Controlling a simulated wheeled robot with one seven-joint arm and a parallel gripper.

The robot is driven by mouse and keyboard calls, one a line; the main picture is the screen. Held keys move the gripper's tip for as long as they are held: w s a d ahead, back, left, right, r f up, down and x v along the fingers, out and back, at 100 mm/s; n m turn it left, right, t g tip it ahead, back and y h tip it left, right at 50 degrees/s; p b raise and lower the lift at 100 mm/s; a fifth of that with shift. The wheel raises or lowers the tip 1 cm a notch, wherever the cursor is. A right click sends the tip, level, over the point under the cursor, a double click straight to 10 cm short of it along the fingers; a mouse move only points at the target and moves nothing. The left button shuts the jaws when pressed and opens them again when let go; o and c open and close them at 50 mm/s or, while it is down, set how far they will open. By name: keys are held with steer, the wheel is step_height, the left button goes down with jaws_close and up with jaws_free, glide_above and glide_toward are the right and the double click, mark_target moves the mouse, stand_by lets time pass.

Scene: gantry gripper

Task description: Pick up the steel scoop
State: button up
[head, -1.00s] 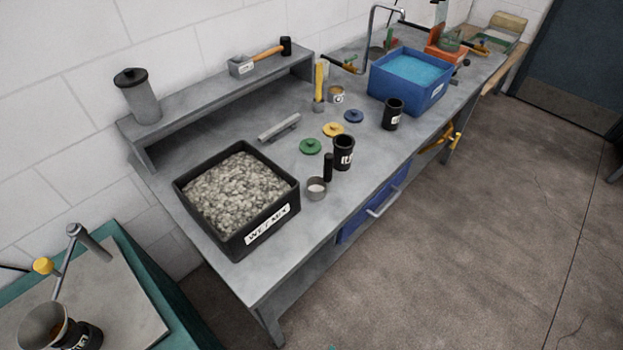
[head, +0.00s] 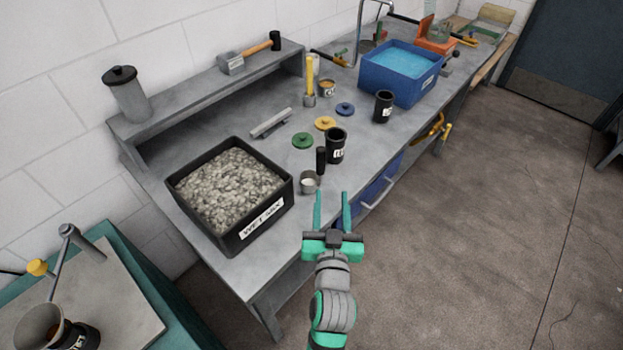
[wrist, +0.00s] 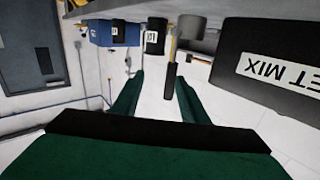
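The steel scoop (head: 309,184) is a small grey cup with pale contents and an upright black handle (head: 320,161). It is near the front edge of the grey bench, right of the wet mix tub. In the wrist view the scoop's grey cup (wrist: 190,27) is at the upper middle, its handle reaching down toward my fingertips. My gripper (head: 332,195) is open and empty, just right of and nearer than the scoop in the head view. The two green fingers also show apart in the wrist view (wrist: 154,77). They do not appear to touch the scoop.
A black "WET MIX" tub (head: 262,222) of gravel stands left of the scoop. A labelled black cup (head: 336,147) is close behind its handle. Green (head: 303,140), yellow (head: 325,123) and blue (head: 345,109) lids lie farther back. A blue basin (head: 400,75) is beyond. The floor at right is clear.

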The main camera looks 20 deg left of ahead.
mark_target(321, 160)
steer(key=shift+n+y, duration=0.7)
steer(key=w+a+r, duration=0.1)
steer(key=w+r, duration=0.1)
steer(key=r, duration=0.1)
steer(key=w+a+r, duration=0.1)
steer(key=shift+w+a+r, duration=0.1)
steer(key=shift+a+r, duration=0.25)
steer(key=shift+r, duration=0.05)
steer(key=x, duration=0.4)
steer(key=shift+a, duration=0.45)
steer(key=x, duration=0.6)
steer(key=shift+w+f, duration=0.15)
steer(key=shift+c, duration=0.6)
jaws_close()
